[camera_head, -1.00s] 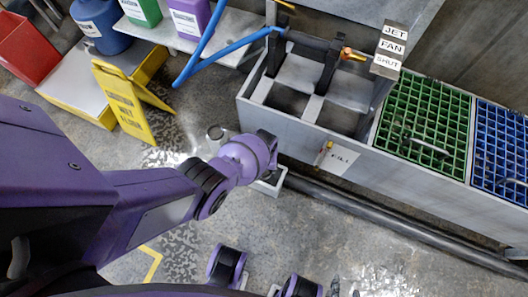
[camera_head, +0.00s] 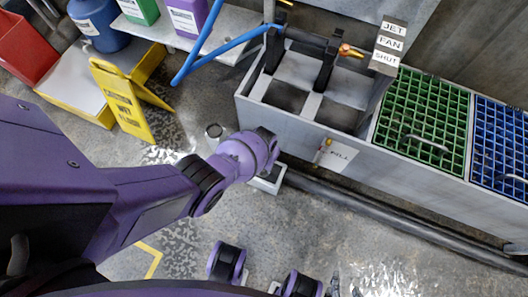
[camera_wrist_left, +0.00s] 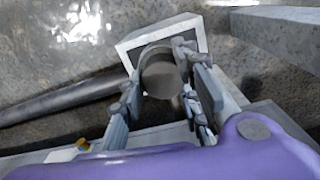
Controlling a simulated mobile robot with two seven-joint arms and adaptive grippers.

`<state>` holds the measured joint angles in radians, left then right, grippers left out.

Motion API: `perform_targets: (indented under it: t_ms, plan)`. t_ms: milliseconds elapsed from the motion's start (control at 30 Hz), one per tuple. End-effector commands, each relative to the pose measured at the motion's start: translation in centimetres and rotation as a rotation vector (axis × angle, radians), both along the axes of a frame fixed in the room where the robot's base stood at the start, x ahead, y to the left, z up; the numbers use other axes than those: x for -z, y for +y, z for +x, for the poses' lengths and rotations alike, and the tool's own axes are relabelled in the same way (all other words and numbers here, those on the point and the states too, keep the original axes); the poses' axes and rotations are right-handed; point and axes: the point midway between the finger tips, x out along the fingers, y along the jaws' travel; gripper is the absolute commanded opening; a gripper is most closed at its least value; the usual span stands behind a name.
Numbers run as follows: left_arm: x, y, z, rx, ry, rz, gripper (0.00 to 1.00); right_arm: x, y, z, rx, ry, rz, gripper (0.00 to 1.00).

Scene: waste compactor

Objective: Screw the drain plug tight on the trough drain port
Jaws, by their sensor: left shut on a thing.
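My left gripper (camera_wrist_left: 160,88) has its fingers closed around a dark round piece, which I take to be the drain plug (camera_wrist_left: 160,72), in the left wrist view. The plug is over a pale square-rimmed tray (camera_wrist_left: 132,42) low by the trough. In the head view my left arm hides the plug and the drain port, and the tray (camera_head: 268,184) shows just past the wrist. I cannot tell how the plug sits on the port. The grey trough (camera_head: 300,136) stands beyond. My right gripper (camera_head: 346,287) barely shows at the bottom edge, its fingertips apart and empty.
A dark pipe (camera_head: 390,214) runs along the floor by the trough. A yellow wet floor sign (camera_head: 120,100) stands at left. Green (camera_head: 420,125) and blue (camera_head: 500,155) grates are at right.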

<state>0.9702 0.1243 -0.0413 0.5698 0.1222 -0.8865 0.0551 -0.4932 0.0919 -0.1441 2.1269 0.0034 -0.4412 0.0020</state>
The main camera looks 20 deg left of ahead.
Motion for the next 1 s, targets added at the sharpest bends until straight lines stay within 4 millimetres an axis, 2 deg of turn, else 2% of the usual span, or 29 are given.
perform_targets:
  t_ms: [33,333,533,800,967,1000]
  plan:
    - [0.19,0.98,-0.29,0.022,0.006,0.015,0.0,0.01,0.0,0.0,0.0,0.0,0.0,0.4]
    - [0.22,1.07,-0.38,0.042,0.008,0.016,0.0,0.01,0.0,0.0,0.0,0.0,0.0,0.4]
    - [0.28,1.15,-0.49,0.281,0.009,0.017,0.0,0.12,0.0,-0.03,0.0,0.001,0.0,0.4]
    - [0.28,1.12,-0.54,0.414,0.011,0.015,0.0,0.19,-0.01,-0.05,0.0,0.002,0.0,0.4]
    - [0.28,1.12,-0.56,0.414,0.012,0.015,0.0,0.18,-0.01,-0.06,0.0,0.002,0.0,0.4]
    - [0.28,1.13,-0.56,0.414,0.012,0.015,0.36,0.18,-0.01,-0.06,0.0,0.002,0.0,0.4]
